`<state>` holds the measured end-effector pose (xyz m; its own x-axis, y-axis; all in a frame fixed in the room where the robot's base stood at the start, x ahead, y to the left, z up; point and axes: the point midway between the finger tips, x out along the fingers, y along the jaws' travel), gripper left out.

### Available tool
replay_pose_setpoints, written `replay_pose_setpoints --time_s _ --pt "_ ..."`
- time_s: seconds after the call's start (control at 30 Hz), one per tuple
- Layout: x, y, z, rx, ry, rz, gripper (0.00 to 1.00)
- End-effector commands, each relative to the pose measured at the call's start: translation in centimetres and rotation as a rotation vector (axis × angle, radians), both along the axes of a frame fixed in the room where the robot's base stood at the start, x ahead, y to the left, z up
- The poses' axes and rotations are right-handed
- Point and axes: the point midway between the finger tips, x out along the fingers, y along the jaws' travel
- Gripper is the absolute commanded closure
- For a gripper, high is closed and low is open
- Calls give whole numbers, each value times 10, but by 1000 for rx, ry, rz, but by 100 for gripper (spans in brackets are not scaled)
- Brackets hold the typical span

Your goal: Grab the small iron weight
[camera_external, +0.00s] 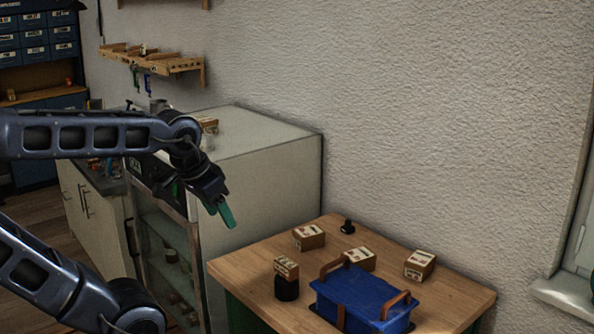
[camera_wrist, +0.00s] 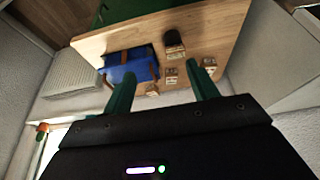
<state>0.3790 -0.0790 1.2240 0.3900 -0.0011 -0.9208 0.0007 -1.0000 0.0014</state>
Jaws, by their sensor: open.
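A small black weight-like piece (camera_external: 347,226) with a knob on top stands near the back edge of the wooden table (camera_external: 245,262). It looks like the iron weight. I cannot make it out in the wrist view, where my right finger may hide it. My gripper (camera_external: 224,214) has green fingers and is open and empty. It is up in the air to the left of the table, well apart from the small piece. In the wrist view, the two fingers (camera_wrist: 162,82) are spread wide over the table.
A blue box with brown handles (camera_external: 360,296) stands at the table's front. Small cartons (camera_external: 309,237), (camera_external: 360,258), (camera_external: 420,264) stand around it. A white cabinet (camera_external: 265,170) is left of the table, a wall behind.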

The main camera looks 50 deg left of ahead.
Motion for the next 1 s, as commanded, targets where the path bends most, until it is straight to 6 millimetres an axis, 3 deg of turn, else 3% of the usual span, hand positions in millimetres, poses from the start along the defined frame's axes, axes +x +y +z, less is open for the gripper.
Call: replay_pose_setpoints --time_s 0.27,0.43,0.7,1.0 --pt "2 0 1 -2 1 4 42" --pt "21 2 11 -25 17 51 42" --pt "88 12 37 -99 65 215 42" --pt "170 28 50 -170 119 410 42"
